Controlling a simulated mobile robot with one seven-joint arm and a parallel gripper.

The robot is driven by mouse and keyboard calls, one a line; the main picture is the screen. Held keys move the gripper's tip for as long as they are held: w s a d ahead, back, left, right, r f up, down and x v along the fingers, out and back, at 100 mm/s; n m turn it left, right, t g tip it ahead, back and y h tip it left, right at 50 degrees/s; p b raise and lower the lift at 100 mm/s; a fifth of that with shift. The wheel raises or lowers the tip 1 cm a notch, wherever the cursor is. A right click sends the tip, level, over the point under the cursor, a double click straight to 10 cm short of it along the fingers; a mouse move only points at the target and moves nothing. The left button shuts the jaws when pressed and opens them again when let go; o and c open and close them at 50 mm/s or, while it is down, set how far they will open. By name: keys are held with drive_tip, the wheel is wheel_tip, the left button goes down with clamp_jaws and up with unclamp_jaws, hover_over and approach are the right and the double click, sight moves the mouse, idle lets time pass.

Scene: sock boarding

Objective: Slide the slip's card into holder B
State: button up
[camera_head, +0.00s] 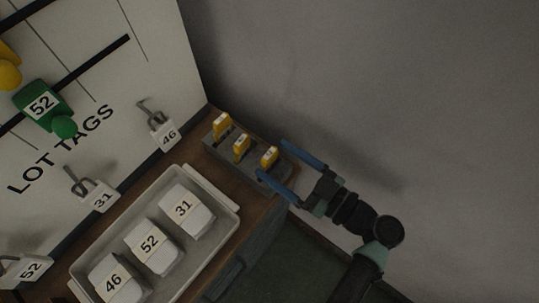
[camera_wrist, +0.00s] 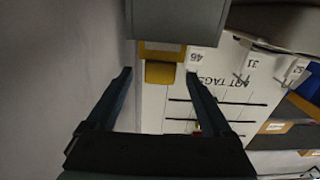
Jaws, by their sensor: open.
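A grey rack (camera_head: 213,140) at the bench's back right corner holds three upright yellow cards: the left one (camera_head: 222,125), the middle one (camera_head: 241,147) and the right one (camera_head: 269,157). Their small markings are too small to read. My gripper (camera_head: 273,158) is open, its blue fingers on either side of the right card. In the wrist view, a yellow piece (camera_wrist: 165,72) shows between the open fingertips (camera_wrist: 159,74), with a gap on each side, below a grey block (camera_wrist: 178,20). I cannot make out a slip or a holder marked B.
A grey tray (camera_head: 232,206) holds white packets marked 31, 52 and 46. The LOT TAGS board (camera_head: 150,60) carries hooks with white tags 46 (camera_head: 168,135), 31 (camera_head: 101,199) and 52 (camera_head: 30,269), and a green piece (camera_head: 62,105) marked 52. A bare wall stands right of the rack.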

drive_tip(key=shift+w+a, duration=0.35)
drive_tip(key=shift+a, duration=0.15)
clamp_jaws()
